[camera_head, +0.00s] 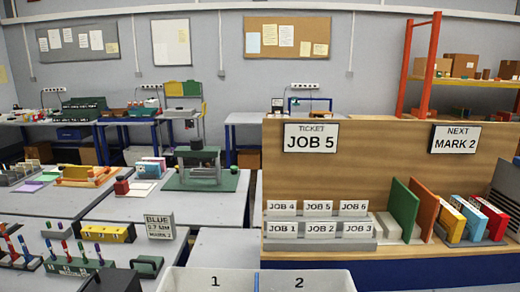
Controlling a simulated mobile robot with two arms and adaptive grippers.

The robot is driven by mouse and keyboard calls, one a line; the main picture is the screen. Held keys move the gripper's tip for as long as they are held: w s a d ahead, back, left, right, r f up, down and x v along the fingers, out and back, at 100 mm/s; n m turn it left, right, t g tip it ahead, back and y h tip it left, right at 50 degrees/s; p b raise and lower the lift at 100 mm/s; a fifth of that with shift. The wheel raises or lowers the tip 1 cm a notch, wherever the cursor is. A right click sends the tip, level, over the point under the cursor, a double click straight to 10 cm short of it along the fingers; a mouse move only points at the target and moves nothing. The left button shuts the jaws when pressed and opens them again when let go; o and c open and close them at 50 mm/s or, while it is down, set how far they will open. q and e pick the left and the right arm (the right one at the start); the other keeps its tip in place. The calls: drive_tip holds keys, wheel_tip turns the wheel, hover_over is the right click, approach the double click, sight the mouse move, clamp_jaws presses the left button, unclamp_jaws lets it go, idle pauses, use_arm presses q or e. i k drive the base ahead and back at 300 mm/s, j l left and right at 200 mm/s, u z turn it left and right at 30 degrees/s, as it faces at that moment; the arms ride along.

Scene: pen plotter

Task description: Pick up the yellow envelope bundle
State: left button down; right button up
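A yellow bundle (449,219) stands upright and leaning in a slotted rack on the right-hand bench. I take it to be the yellow envelope bundle. It is the leftmost of three coloured bundles, with a blue bundle (473,218) and a red bundle (493,219) beside it on the right. An orange board (425,208) stands just to its left. Its lower part is partly hidden by the rack. Neither of my grippers can be made out in the head view.
A green board (403,208) stands left of the orange one. A stepped JOB card holder (318,228) is farther left. A wooden back panel (385,150) rises behind. Bins marked 1 (208,281) and 2 (305,281) are at the front. A grey ribbed block (509,193) is at the right edge.

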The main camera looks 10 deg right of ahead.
sight(451, 220)
drive_tip(key=z, duration=0.5)
drive_tip(key=i+l+z, duration=0.2)
drive_tip(key=l+z, duration=0.15)
drive_tip(key=i+l+z, duration=0.5)
drive_tip(key=z, duration=0.2)
drive_tip(key=i+l, duration=0.35)
